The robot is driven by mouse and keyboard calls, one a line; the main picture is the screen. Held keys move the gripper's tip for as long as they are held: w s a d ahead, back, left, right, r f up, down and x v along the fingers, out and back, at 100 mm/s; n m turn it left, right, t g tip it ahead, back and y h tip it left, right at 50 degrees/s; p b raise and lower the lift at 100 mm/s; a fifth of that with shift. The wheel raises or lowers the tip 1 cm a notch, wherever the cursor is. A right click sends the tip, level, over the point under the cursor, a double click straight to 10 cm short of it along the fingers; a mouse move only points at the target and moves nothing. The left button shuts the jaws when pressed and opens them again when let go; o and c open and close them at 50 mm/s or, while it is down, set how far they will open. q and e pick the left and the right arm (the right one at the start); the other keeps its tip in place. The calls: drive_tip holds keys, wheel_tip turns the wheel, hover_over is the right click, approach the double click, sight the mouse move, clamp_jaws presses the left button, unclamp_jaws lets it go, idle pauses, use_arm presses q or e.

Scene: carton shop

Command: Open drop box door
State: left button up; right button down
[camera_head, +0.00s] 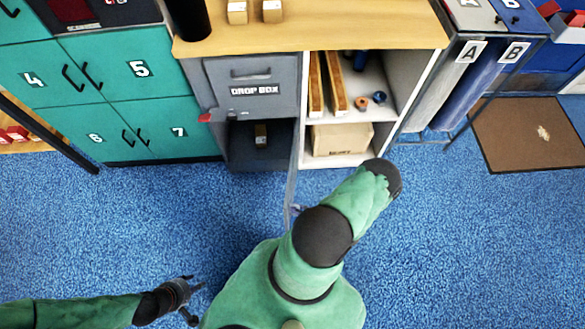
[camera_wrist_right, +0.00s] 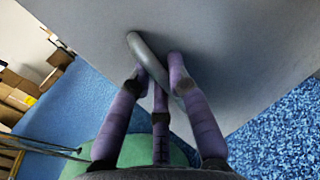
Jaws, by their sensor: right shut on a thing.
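The grey drop box (camera_head: 275,98) stands under the wooden counter, with its label above the lower compartment. Its lower door (camera_head: 293,170) is swung wide out on its right side and shows nearly edge-on; the dark compartment is exposed, with a small brown item (camera_head: 261,135) inside. In the right wrist view the door (camera_wrist_right: 235,45) is a broad grey panel with a bar handle (camera_wrist_right: 147,58). My right gripper (camera_wrist_right: 157,72) is shut on this handle, purple fingers around it; my arm mostly hides it in the head view. My left gripper (camera_head: 193,301) is open and empty above the carpet.
Teal numbered lockers (camera_head: 135,90) stand left of the drop box. An open white shelf (camera_head: 390,108) with a carton (camera_head: 340,140) is to its right, then A and B bins (camera_head: 450,85). Blue carpet in front is clear.

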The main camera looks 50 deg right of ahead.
drive_tip(key=shift+s+d, duration=0.1)
drive_tip(key=shift+d, duration=0.1)
drive_tip(key=c, duration=1.1)
unclamp_jaws()
drive_tip(key=shift+a, duration=0.1)
drive_tip(key=shift+c, duration=0.2)
drive_tip(key=s+d, duration=0.1)
drive_tip(key=s, duration=1.1)
drive_tip(key=shift+d, duration=0.3)
